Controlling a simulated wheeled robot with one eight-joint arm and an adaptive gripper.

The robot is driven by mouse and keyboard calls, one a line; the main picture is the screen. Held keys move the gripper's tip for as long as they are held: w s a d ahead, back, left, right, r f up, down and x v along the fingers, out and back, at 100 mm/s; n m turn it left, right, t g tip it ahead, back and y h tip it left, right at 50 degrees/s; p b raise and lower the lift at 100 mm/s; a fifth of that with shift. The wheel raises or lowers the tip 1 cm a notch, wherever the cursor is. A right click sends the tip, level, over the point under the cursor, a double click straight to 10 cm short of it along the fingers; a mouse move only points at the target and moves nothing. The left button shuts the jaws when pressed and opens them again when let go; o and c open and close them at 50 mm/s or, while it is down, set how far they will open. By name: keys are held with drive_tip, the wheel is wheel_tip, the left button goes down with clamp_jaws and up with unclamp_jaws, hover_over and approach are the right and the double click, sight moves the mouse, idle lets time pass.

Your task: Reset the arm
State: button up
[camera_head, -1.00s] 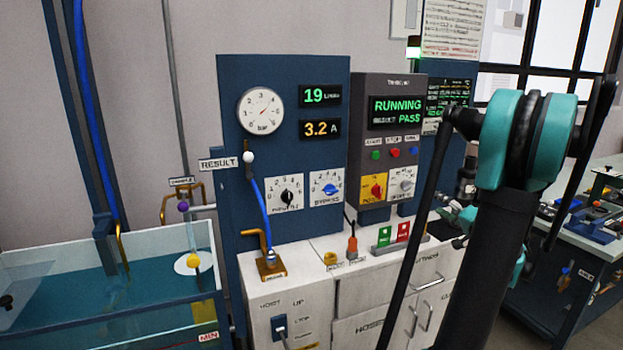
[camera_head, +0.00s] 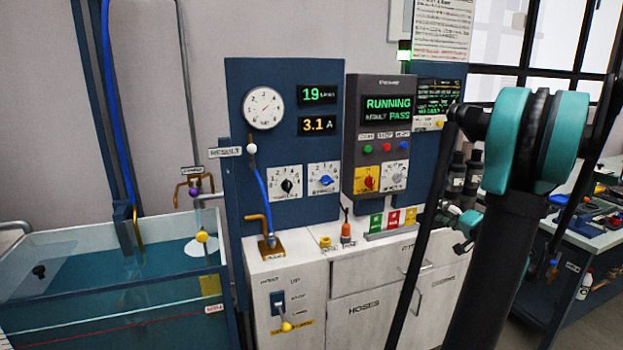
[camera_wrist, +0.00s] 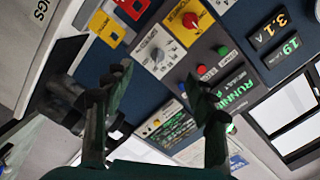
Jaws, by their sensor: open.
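My arm (camera_head: 500,220) stands at the right in the head view, a dark upright link with teal joint covers. It hides part of the cabinet and bench behind it. My gripper (camera_wrist: 160,100) shows in the wrist view with its two dark fingers spread apart and nothing between them. Beyond the fingers is the grey control box with its red, green and blue buttons, tilted in that view. In the head view the box's screen (camera_head: 388,109) reads RUNNING and RESULT PASS. The gripper fingers are hard to make out in the head view.
A blue gauge panel (camera_head: 285,215) stands behind the white cabinet (camera_head: 350,318). A water tank (camera_head: 70,240) is at the left. A workbench (camera_head: 545,265) with small items is at the right.

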drive_tip(key=s+a+f+n+g, duration=0.2)
drive_tip(key=s+a+f+g, duration=0.25)
drive_tip(key=a, duration=0.55)
drive_tip(key=s+a+f+n+g, duration=0.2)
drive_tip(key=s+a+f+g, duration=0.3)
drive_tip(key=a, duration=0.6)
drive_tip(key=s+f+n+g+h, duration=0.1)
drive_tip(key=s+f+h, duration=0.2)
drive_tip(key=s, duration=0.6)
drive_tip(key=s+f+n+g+h, duration=0.1)
drive_tip(key=s+f+n+h, duration=0.1)
drive_tip(key=s+f, duration=0.4)
drive_tip(key=s+h, duration=0.1)
drive_tip(key=s, duration=0.1)
drive_tip(key=shift+s+a+f, duration=0.3)
drive_tip(key=shift+s+f, duration=0.1)
idle(1.2)
